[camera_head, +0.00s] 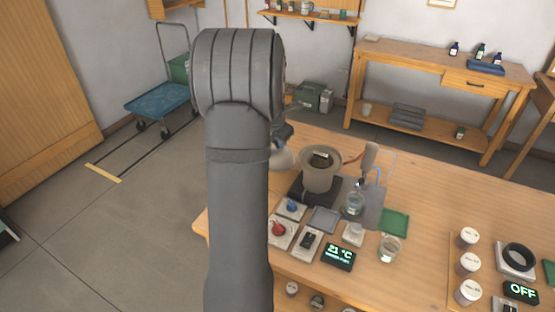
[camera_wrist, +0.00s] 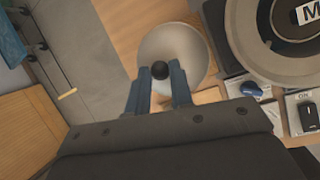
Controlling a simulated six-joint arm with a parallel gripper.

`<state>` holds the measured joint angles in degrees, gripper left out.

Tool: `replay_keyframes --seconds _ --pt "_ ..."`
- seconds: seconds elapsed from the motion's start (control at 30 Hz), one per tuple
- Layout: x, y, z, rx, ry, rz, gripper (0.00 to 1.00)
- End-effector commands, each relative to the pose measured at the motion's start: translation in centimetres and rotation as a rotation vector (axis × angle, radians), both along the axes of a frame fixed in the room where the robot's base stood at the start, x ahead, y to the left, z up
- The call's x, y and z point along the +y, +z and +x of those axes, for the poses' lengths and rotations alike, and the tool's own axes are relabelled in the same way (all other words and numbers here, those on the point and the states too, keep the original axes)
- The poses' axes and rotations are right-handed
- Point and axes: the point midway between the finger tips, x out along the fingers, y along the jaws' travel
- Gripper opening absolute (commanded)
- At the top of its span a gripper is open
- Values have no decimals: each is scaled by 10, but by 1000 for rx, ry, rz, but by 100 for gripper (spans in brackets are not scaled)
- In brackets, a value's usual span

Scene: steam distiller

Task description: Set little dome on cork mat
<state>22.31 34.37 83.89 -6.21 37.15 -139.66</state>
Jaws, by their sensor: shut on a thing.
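The little dome is a pale grey-beige cap with a black knob on top; it shows in the wrist view (camera_wrist: 172,45) and partly in the head view (camera_head: 281,159). My gripper (camera_wrist: 160,82) is shut on the black knob, with a blue-grey finger on each side. In the head view my gripper (camera_head: 283,134) is partly behind my arm, at the left rear of the table, just left of the pot. A small tan patch shows below the dome in the wrist view; I cannot tell whether it is the cork mat. The mat is not clear in the head view.
The open pot (camera_head: 321,178) stands on a dark base right of the dome. Switches, a temperature display (camera_head: 338,256), a glass beaker (camera_head: 389,249) and a green pad (camera_head: 394,223) lie in front. White-lidded jars (camera_head: 468,263) stand at right. Bare wood lies between the beaker and jars.

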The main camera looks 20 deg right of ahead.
Motion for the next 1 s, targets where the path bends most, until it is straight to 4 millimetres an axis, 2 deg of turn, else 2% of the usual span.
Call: replay_keyframes --seconds 0.1,0.37,0.6,0.97,1.0 --pt "0 -21 0 2 1 0 0" --pt "0 -40 0 1 0 0 0" --pt "0 -74 0 0 0 0 0" --pt "0 -78 0 -1 0 -1 0" --pt "0 -80 0 0 0 0 23"
